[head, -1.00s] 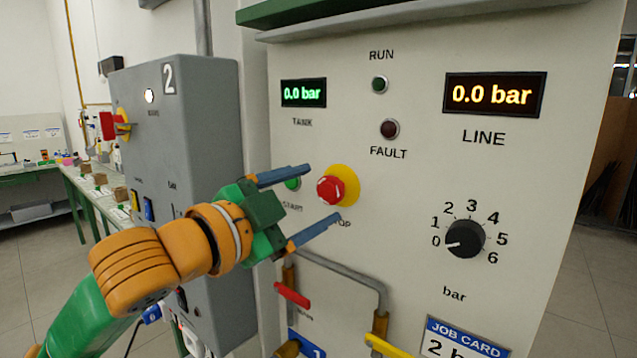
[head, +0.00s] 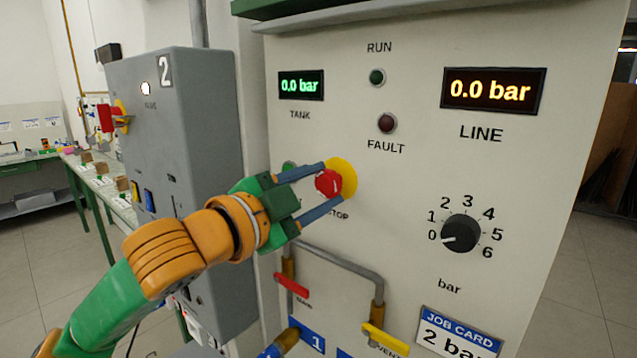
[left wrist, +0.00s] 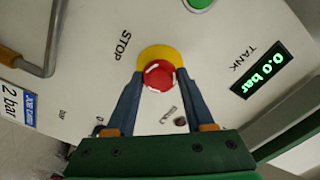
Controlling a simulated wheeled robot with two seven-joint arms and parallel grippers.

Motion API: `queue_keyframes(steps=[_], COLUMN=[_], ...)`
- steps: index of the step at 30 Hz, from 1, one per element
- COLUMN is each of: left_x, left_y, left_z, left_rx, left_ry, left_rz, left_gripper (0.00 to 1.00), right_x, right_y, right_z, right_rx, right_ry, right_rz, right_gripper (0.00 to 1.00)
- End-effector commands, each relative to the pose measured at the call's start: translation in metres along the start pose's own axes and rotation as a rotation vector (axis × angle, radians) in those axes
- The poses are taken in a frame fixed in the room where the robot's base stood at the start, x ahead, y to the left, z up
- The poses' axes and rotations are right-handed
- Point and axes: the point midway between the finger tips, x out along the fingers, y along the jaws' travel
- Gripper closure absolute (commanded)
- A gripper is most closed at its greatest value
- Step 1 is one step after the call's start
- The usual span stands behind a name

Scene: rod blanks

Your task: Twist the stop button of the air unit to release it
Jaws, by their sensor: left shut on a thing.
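The red stop button (head: 327,182) sits on a yellow round backing (head: 349,178) on the pale front panel of the air unit. My left gripper (head: 331,182) has its two blue fingers on either side of the button and is shut on it. In the left wrist view the red button (left wrist: 158,76) shows between the fingertips (left wrist: 158,80), with the yellow backing (left wrist: 155,54) behind it. The green start button (head: 289,167) is partly hidden behind the upper finger. My right gripper is not in view.
A black pressure knob (head: 460,233) points near 0. The tank display (head: 301,85) and line display (head: 493,91) read 0.0 bar. Below are a grey pipe (head: 345,262), a red lever (head: 292,285) and a yellow lever (head: 385,339). A grey cabinet (head: 185,130) stands close on the left.

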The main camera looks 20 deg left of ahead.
Motion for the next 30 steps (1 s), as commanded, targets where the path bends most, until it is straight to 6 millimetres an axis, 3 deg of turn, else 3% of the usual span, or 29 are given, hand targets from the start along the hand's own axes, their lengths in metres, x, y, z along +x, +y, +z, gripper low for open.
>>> queue_keyframes(steps=[2,3,6,15,24,30], left_x=[0.0,0.0,0.0,-0.003,-0.06,-0.071], left_y=[0.0,0.0,0.0,0.0,0.002,0.0], left_z=[0.0,0.0,0.0,0.001,0.003,0.0], left_rx=[0.0,0.0,0.0,0.0,0.002,-0.001], left_ry=[0.001,0.001,0.001,0.001,0.0,0.001], left_rz=[-0.002,-0.002,-0.002,-0.003,-0.006,-0.002], left_gripper=[1.0,0.39,0.17,0.17,0.17,0.17], right_x=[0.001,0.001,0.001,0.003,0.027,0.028], right_y=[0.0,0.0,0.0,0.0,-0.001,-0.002], right_z=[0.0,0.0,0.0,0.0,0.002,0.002], right_rx=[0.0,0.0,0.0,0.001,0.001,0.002], right_ry=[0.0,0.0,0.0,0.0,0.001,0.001], right_rz=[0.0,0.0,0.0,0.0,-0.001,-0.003], right_gripper=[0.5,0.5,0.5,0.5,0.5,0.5])
